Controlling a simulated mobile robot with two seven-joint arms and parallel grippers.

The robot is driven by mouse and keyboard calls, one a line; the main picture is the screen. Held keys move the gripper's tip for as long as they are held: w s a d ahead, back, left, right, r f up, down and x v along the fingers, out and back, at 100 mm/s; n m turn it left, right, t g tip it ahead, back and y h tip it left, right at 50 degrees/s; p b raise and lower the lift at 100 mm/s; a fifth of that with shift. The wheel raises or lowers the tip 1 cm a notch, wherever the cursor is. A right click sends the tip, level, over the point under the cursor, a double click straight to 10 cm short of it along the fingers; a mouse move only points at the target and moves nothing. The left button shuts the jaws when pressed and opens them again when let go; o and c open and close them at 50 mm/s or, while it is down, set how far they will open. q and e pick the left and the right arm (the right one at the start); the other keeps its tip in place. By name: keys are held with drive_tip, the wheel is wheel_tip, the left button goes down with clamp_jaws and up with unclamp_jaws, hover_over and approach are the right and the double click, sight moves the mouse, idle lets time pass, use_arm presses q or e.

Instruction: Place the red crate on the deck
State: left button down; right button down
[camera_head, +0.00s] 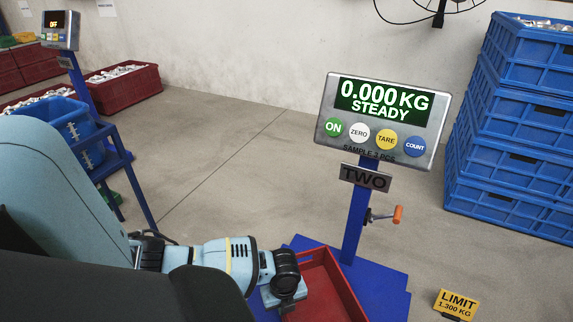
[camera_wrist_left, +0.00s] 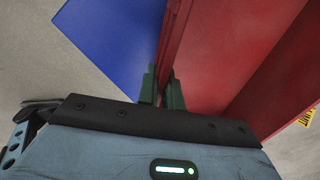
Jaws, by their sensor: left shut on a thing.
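The red crate (camera_head: 332,284) is at the bottom of the head view, over the blue deck (camera_head: 395,297) of the scale marked TWO. It looks empty where its inside shows. My left gripper (camera_wrist_left: 162,88) is shut on the crate's wall, with one green finger on each side of it. The crate (camera_wrist_left: 225,60) and the blue deck (camera_wrist_left: 110,35) also show in the left wrist view. I cannot tell whether the crate touches the deck. The scale display (camera_head: 385,102) reads 0.000 KG STEADY. My right gripper is not in view.
Stacked blue crates (camera_head: 515,130) stand at the right. A yellow LIMIT 1.300 KG sign (camera_head: 457,304) is on the floor right of the deck. The scale's post (camera_head: 356,220) has an orange-handled crank (camera_head: 398,214). Another scale (camera_head: 60,30) and red crates of parts (camera_head: 125,92) are at the left.

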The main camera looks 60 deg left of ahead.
use_arm(q)
drive_tip(key=shift+w+f, duration=0.1)
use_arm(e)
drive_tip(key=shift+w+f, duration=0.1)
use_arm(q)
drive_tip(key=shift+f, duration=0.15)
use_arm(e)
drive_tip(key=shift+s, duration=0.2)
use_arm(q)
drive_tip(key=c, duration=1.6)
unclamp_jaws()
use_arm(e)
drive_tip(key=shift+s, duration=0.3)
use_arm(q)
drive_tip(key=shift+o, duration=0.2)
